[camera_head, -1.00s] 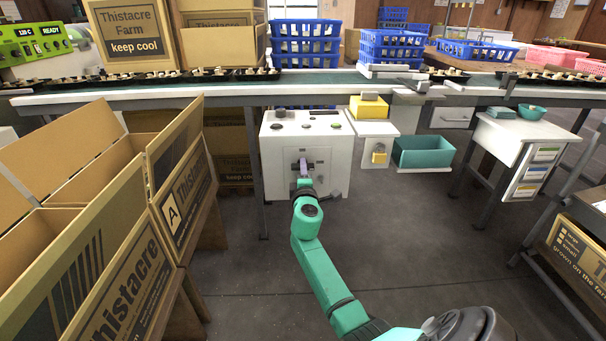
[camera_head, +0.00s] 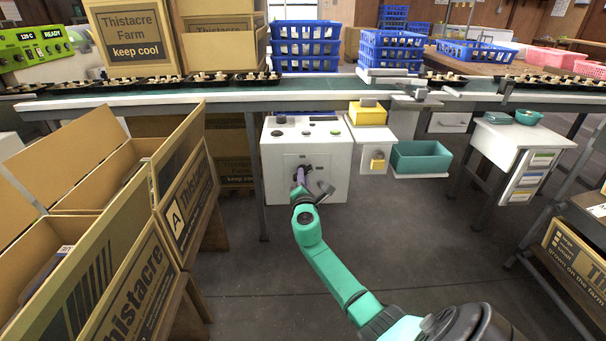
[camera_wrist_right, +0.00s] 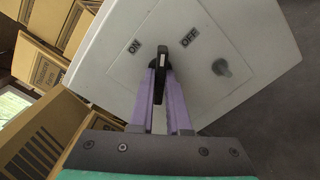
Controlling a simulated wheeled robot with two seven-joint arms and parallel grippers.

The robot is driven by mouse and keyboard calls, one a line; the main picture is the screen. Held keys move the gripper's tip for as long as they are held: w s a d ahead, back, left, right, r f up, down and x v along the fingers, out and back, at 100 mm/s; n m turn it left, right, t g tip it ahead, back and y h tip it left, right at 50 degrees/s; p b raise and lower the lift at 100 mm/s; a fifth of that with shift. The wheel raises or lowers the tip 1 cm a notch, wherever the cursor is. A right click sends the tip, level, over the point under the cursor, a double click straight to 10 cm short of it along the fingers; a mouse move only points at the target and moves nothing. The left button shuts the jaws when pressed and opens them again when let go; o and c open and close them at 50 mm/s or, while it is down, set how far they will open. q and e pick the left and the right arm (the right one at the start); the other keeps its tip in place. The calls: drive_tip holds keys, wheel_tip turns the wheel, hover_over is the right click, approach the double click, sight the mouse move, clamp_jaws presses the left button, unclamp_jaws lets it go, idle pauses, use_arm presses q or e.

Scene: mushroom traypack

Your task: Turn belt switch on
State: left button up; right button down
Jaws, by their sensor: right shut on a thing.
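The belt switch is a black lever (camera_wrist_right: 161,62) on the front panel of a white control box (camera_head: 335,160) under the belt. The panel has an ON label (camera_wrist_right: 134,46) and an OFF label (camera_wrist_right: 189,37). In the right wrist view, my right gripper (camera_wrist_right: 159,72) has its purple fingers shut on the lever, which lies between the two labels. In the head view, my right gripper (camera_head: 299,174) is at the box front and tilts a little, and the lever is mostly hidden there. My left gripper is not in view.
The belt (camera_head: 200,88) carries several dark mushroom trays above the box. Open cartons (camera_head: 185,205) stand to the left. A teal bin (camera_head: 420,158) is to the right. The floor in front of the box is clear apart from my arm.

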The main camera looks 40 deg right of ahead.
drive_tip(key=n+p, duration=0.6)
drive_tip(key=n, duration=0.5)
drive_tip(key=c, duration=0.9)
unclamp_jaws()
